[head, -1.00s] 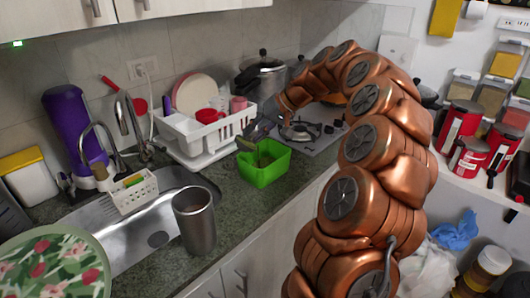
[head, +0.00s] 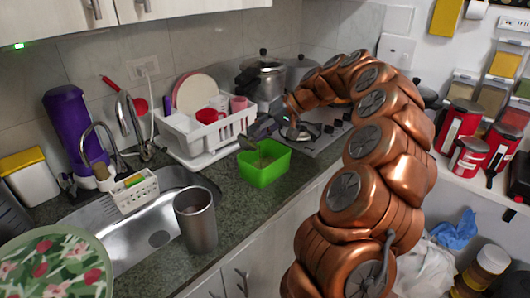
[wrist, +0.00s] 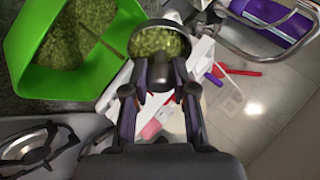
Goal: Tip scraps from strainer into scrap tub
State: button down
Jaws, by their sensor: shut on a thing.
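The scrap tub (head: 268,176) is a bright green open box on the counter, with greenish scraps (head: 262,160) inside. It fills the upper left of the wrist view (wrist: 70,84), where green scraps show in it. My gripper (wrist: 160,88) is shut on the strainer (wrist: 134,40), a small round dark-rimmed cup at the top middle of the wrist view. Green scraps (wrist: 160,42) show inside the strainer. In the head view my gripper (head: 254,133) is just behind and above the tub's back left edge. The strainer is too small and dark there to judge its tilt.
A white dish rack (head: 205,140) with dishes stands close behind and left of the tub. A stove with a pot (head: 297,132) is to the right. A steel tumbler (head: 196,220) stands in front, by the sink (head: 140,235). Counter between tumbler and tub is clear.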

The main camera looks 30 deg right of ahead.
jog(key=shift+s+d+t+y+p, duration=0.1)
jog(key=shift+d+t+y+p, duration=0.4)
jog(key=shift+y+p, duration=0.45)
dwell(0.7)
jog(key=shift+s+d+f+m+t+y+p, duration=0.15)
jog(key=shift+d+m+t+y+p, duration=0.2)
jog(key=shift+y+p, duration=0.45)
jog(key=shift+d+f+m+t+y+p, duration=0.15)
jog(key=shift+d+m+y+p, duration=0.25)
jog(key=shift+y+p, duration=0.35)
dwell(1.2)
jog(key=shift+s+d+f+t+y+b, duration=0.15)
jog(key=shift+d+y+b, duration=0.1)
jog(key=shift+d, duration=0.2)
jog(key=shift+d+f+t+y+b, duration=0.15)
jog(key=shift+d+y, duration=0.1)
jog(key=shift+d, duration=0.2)
dwell(0.4)
jog(key=shift+s+d+f+m+t+y+b, duration=0.1)
jog(key=shift+d+f+m+t+y+b, duration=0.15)
jog(key=shift+m+t+y+b, duration=0.25)
jog(key=shift+d+f+m+t+y+b, duration=0.2)
jog(key=shift+f+m+t+y+b, duration=0.1)
jog(key=shift+y+b, duration=0.4)
dwell(1.1)
